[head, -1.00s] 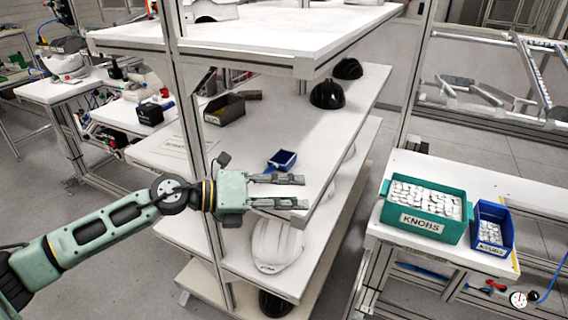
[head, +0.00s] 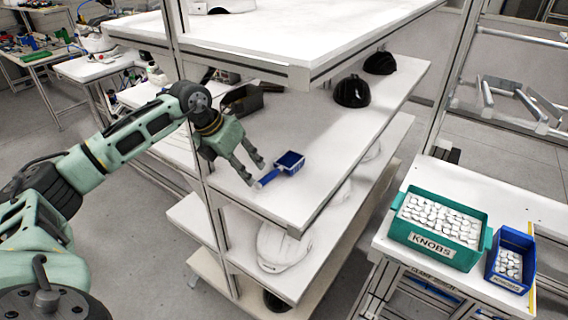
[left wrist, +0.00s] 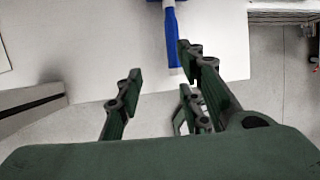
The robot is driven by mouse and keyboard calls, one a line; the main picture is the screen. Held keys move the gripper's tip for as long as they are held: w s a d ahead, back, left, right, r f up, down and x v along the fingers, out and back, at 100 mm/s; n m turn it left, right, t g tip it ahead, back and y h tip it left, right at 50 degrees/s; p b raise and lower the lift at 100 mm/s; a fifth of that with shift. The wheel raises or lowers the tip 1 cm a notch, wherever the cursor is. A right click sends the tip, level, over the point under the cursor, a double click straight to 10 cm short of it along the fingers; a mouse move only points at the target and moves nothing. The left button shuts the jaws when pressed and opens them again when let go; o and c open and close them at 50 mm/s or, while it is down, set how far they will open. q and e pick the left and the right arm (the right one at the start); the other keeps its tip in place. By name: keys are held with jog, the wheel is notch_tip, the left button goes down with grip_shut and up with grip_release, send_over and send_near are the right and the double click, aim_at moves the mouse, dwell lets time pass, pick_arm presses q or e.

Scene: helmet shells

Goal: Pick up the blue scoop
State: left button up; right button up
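The blue scoop (head: 288,163) lies on the white middle shelf (head: 330,150), near its front left corner. Its square pan is farther in and its handle (head: 267,179) points toward my left gripper. My left gripper (head: 256,174) is open and empty, with its fingers just short of the handle in the head view. In the left wrist view the blue handle (left wrist: 172,42) lies ahead of the open fingers (left wrist: 158,62), nearer the right-hand one. Most of the pan is cut off at the top there. My right gripper does not show.
A metal post (head: 190,120) stands close beside my left arm, and the upper shelf (head: 290,50) overhangs the middle one. A dark bin (head: 240,100) and black helmet shells (head: 352,91) are farther back. A green KNOBS bin (head: 440,228) stands on the right table.

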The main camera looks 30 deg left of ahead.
aim_at(271, 173)
pick_arm(q)
jog(key=w+d, duration=0.1)
jog(key=w+d+p, duration=0.1)
jog(key=w, duration=0.1)
jog(key=shift+w, duration=0.2)
jog(key=shift+w+d, duration=0.15)
jog(key=shift+w, duration=0.1)
jog(key=p+x, duration=0.2)
jog(key=x, duration=0.3)
jog(key=shift+w+d, duration=0.15)
jog(key=shift+d, duration=0.05)
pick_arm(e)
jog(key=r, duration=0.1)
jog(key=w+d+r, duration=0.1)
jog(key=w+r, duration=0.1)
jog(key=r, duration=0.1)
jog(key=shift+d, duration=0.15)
pick_arm(q)
jog(key=shift+f, duration=0.3)
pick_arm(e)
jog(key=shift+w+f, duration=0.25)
pick_arm(q)
grip_shut()
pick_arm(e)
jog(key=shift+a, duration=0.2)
